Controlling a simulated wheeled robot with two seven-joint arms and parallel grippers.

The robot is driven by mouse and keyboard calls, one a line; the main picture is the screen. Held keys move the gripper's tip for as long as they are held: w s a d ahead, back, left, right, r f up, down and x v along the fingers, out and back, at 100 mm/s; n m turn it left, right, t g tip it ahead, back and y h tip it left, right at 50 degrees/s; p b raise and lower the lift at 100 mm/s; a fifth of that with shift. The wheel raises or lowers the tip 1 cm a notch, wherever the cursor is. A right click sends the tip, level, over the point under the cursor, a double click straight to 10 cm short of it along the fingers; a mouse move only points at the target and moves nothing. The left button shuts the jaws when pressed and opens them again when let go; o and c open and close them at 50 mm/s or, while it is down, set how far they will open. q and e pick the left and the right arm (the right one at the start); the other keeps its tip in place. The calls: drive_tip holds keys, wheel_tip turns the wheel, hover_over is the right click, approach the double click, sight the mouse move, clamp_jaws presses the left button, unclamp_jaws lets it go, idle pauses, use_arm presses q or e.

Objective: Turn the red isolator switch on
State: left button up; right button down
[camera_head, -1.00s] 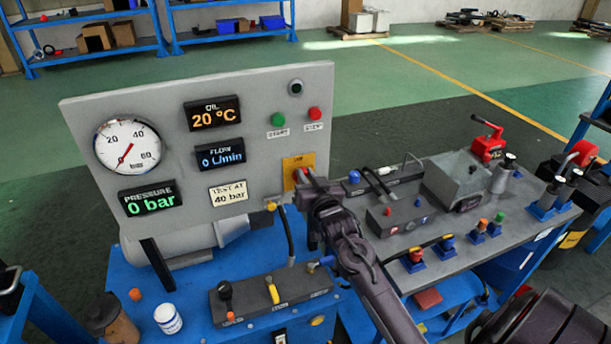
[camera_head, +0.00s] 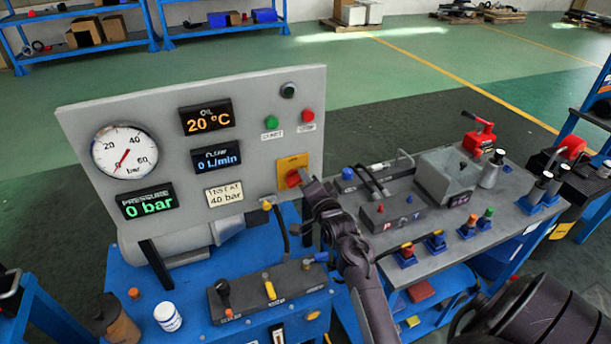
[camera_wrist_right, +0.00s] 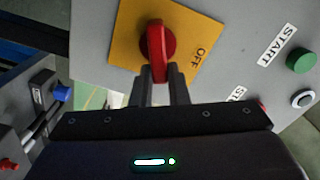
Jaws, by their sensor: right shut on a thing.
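The red isolator switch (camera_head: 293,178) is a red knob on a yellow plate (camera_head: 288,163) at the right side of the grey panel. In the right wrist view the knob (camera_wrist_right: 157,42) shows up close, with the word OFF on the yellow plate (camera_wrist_right: 128,25) beside it. My right gripper (camera_head: 304,180) is at the switch. In the right wrist view its two fingers (camera_wrist_right: 161,72) are shut on the lower end of the red knob. My left gripper is not in view.
The grey panel (camera_head: 260,150) carries a gauge (camera_head: 124,151), displays, a green START button (camera_head: 271,122) and a red button (camera_head: 307,116) above the switch. A blue bench (camera_head: 190,285) holds a lever block (camera_head: 265,289) below. Another bench with fittings stands at right.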

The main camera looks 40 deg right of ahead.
drive_tip(key=m, duration=0.2)
drive_tip(key=f+m+p, duration=0.1)
drive_tip(key=m, duration=0.1)
drive_tip(key=shift+d+m, duration=0.15)
drive_tip(key=shift+m, duration=0.25)
idle(0.4)
drive_tip(key=c, duration=1.4)
unclamp_jaws()
drive_tip(key=shift+f, duration=0.1)
